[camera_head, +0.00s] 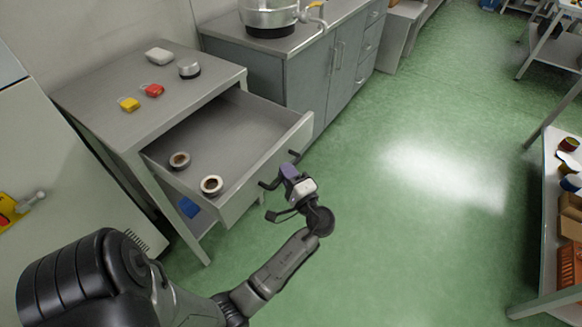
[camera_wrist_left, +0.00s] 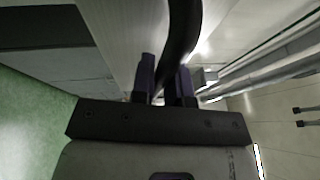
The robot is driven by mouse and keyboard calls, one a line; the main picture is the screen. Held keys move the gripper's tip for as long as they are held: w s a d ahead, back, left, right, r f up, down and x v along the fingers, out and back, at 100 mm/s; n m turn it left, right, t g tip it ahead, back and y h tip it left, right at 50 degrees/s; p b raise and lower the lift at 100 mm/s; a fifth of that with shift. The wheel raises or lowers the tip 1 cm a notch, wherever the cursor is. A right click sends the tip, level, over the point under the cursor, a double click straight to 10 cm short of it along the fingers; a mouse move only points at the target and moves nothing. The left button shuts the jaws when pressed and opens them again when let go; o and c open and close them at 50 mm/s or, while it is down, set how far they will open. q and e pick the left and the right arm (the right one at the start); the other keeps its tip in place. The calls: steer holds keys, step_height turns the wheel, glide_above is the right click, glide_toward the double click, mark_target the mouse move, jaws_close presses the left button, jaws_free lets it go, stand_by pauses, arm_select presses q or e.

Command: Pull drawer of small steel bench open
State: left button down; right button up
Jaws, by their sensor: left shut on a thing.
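The small steel bench (camera_head: 120,78) stands at the left in the head view, and its drawer (camera_head: 262,172) is pulled well out. Two tape-like rings, a dark one (camera_head: 179,160) and a pale-rimmed one (camera_head: 211,185), lie inside it. The dark bar handle (camera_head: 294,153) is on the drawer front. My left gripper (camera_head: 286,174) is at the handle, shut on it. In the left wrist view the dark handle (camera_wrist_left: 184,35) runs between the two fingers (camera_wrist_left: 163,82). My right gripper is in neither view.
On the bench top are a yellow item (camera_head: 129,104), a red item (camera_head: 153,90), a white item (camera_head: 159,56) and a round metal tin (camera_head: 189,69). A grey cabinet (camera_head: 310,75) with a steel pot (camera_head: 268,15) stands behind. Green floor is clear to the right.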

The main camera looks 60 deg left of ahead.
arm_select(q)
steer(key=shift+w+d, duration=0.15)
steer(key=shift+d, duration=0.15)
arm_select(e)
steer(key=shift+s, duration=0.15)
arm_select(q)
steer(key=c, duration=1.2)
jaws_free()
steer(key=shift+o, duration=0.3)
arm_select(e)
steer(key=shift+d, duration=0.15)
arm_select(q)
steer(key=shift+d, duration=0.15)
